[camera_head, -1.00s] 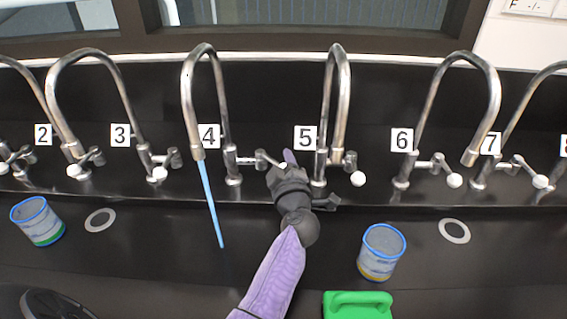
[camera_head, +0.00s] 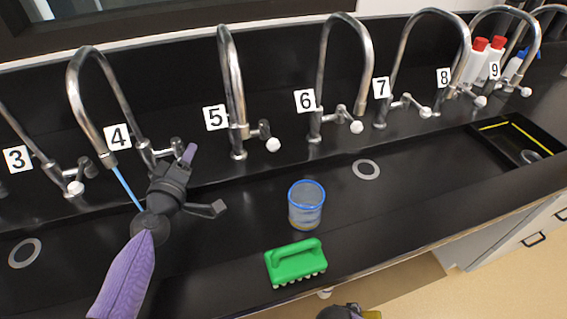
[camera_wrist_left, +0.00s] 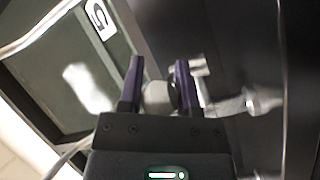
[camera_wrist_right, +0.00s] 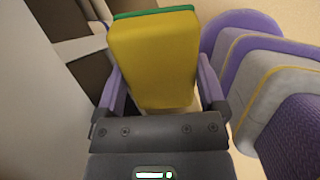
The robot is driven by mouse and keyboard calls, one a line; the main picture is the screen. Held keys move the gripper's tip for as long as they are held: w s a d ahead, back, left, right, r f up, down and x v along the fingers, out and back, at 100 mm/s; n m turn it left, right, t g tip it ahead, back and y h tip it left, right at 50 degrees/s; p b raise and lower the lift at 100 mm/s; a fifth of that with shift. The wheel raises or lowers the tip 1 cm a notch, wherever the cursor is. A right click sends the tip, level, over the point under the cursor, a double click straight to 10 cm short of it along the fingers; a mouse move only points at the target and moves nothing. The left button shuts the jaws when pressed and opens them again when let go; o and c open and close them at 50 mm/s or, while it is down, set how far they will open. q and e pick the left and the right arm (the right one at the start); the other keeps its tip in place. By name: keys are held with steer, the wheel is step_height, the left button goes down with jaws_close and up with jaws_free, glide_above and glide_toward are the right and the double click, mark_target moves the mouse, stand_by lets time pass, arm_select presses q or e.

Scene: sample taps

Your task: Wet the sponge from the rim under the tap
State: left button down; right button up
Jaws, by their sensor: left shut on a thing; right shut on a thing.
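The yellow sponge with a green layer (camera_wrist_right: 152,62) is between the fingers of my right gripper (camera_wrist_right: 160,88), which is shut on it. In the head view only a dark bit of that gripper (camera_head: 342,312) and a yellow edge of the sponge (camera_head: 373,314) show at the bottom, in front of the bench. Tap 4 (camera_head: 80,105) runs a thin blue stream (camera_head: 126,188), partly hidden by my left arm. My left gripper (camera_head: 186,158) is shut at tap 4's handle; the left wrist view is blurred, with a pale knob (camera_wrist_left: 157,97) between the fingers.
A green brush (camera_head: 296,262) lies near the bench's front edge. A blue-rimmed container (camera_head: 306,206) stands behind it. Tap 5 (camera_head: 232,90) and more taps line the back. A recessed basin (camera_head: 500,135) and red-capped bottles (camera_head: 475,60) are at the right.

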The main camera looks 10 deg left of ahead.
arm_select(q)
steer(key=shift+s+a+f+m+h+b, duration=0.25)
steer(key=shift+m+h+b, duration=0.35)
steer(key=shift+h+b, duration=0.4)
arm_select(e)
step_height(320, 180, down, 3)
steer(key=shift+s+f, duration=0.1)
arm_select(q)
steer(key=shift+s+a+r+m+b, duration=0.1)
steer(key=shift+r+m+b, duration=0.15)
steer(key=shift+b, duration=0.2)
arm_select(e)
steer(key=shift+f, duration=0.35)
arm_select(q)
steer(key=shift+h, duration=0.4)
steer(key=shift+c, duration=1.5)
jaws_free()
steer(key=s+b, duration=0.4)
steer(key=s, duration=0.8)
steer(key=shift+a, duration=0.3)
arm_select(e)
steer(key=f, duration=0.4)
steer(key=shift+s+f, duration=0.2)
